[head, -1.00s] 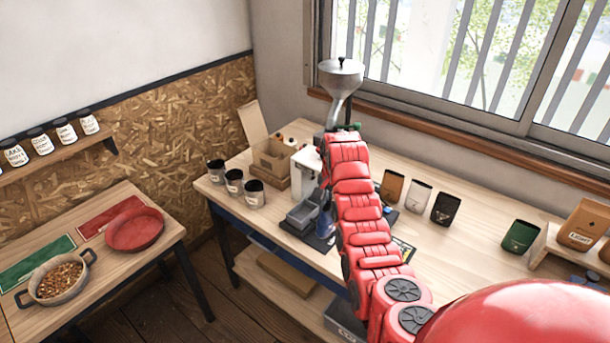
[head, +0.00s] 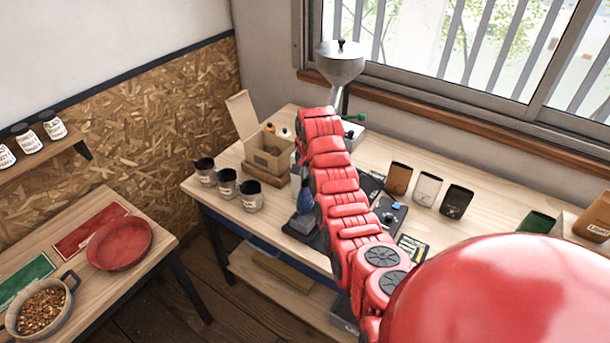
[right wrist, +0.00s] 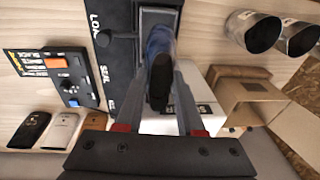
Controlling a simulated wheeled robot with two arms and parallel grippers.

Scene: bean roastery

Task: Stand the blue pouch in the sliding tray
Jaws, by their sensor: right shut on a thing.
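The blue pouch (head: 305,201) looks upright in the head view, at the left edge of my right arm. The right wrist view shows the pouch (right wrist: 160,55) from above, its dark top between the fingers of my right gripper (right wrist: 161,78), which is shut on it. The grey sliding tray (right wrist: 174,17) lies under and beyond the pouch, on a black base lettered LOAD and SEAL. The tray (head: 301,225) is partly hidden in the head view. I cannot tell whether the pouch touches the tray floor. My left gripper is not in view.
A white machine body (right wrist: 184,112) stands close to the gripper. A control box (right wrist: 72,78) is to one side. Dark-rimmed cups (head: 227,184) and a cardboard box (head: 268,158) stand left of the tray. Other pouches (head: 427,188) stand to the right.

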